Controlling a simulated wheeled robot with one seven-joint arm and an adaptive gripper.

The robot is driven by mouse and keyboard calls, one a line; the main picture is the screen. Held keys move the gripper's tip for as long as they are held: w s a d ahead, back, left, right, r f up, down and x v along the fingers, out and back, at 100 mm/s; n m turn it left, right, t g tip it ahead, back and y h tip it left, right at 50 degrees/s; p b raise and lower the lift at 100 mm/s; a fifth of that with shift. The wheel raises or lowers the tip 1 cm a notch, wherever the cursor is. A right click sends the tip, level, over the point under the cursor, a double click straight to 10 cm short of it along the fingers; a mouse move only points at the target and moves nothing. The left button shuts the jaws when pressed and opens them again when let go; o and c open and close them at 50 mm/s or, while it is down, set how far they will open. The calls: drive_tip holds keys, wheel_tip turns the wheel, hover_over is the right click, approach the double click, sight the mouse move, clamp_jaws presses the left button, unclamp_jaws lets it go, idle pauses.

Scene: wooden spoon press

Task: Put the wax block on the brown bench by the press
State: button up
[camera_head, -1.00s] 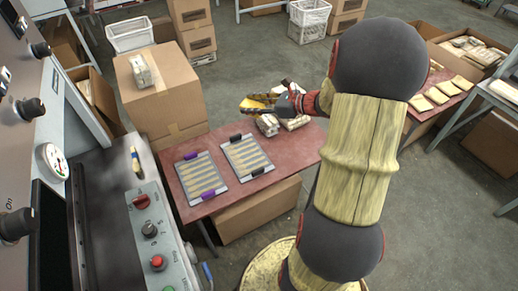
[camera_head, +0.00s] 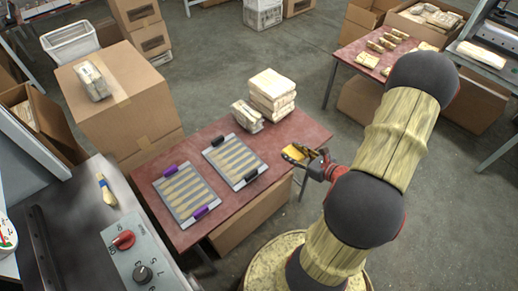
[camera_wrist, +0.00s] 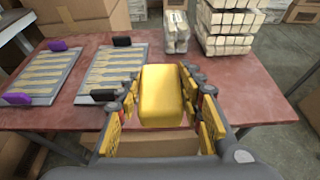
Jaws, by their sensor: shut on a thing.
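The yellow wax block (camera_wrist: 161,95) is between the fingers of my gripper (camera_wrist: 160,82), which is shut on it. In the head view, the wax block (camera_head: 294,153) and my gripper (camera_head: 308,158) are at the right edge of the reddish-brown bench (camera_head: 213,212). In the wrist view, the block is in front of the bench (camera_wrist: 256,99), hiding part of its near edge. I cannot tell the exact height of the block. The press's grey control panel (camera_head: 135,262), with a red knob, is at lower left, beside the bench.
Two trays of wooden spoon blanks (camera_head: 186,190) (camera_head: 235,160) lie on the bench. A small bundle (camera_head: 247,115) and a taller pale stack (camera_head: 271,95) stand at its back. The bench's front right part is bare. A large cardboard box (camera_head: 125,100) stands behind left.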

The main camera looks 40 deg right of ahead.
drive_tip(key=w+d+f+b, duration=0.2)
drive_tip(key=w+f, duration=0.2)
drive_tip(key=w, duration=0.4)
drive_tip(key=b, duration=0.1)
hover_over(278, 152)
drive_tip(key=s, duration=0.1)
drive_tip(key=f, duration=0.4)
drive_tip(key=shift+a+f, duration=0.2)
drive_tip(key=shift+w+f, duration=0.15)
drive_tip(key=shift+f, duration=0.05)
drive_tip(key=shift+w+d+f+b, duration=0.15)
drive_tip(key=shift+f+b, duration=0.35)
drive_tip(key=shift+f, duration=0.4)
drive_tip(key=shift+w+f+b, duration=0.1)
drive_tip(key=shift+f+b, duration=0.4)
drive_tip(key=shift+f, duration=0.35)
drive_tip(key=shift+f, duration=0.2)
drive_tip(key=o, duration=1.2)
drive_tip(key=shift+r, duration=0.15)
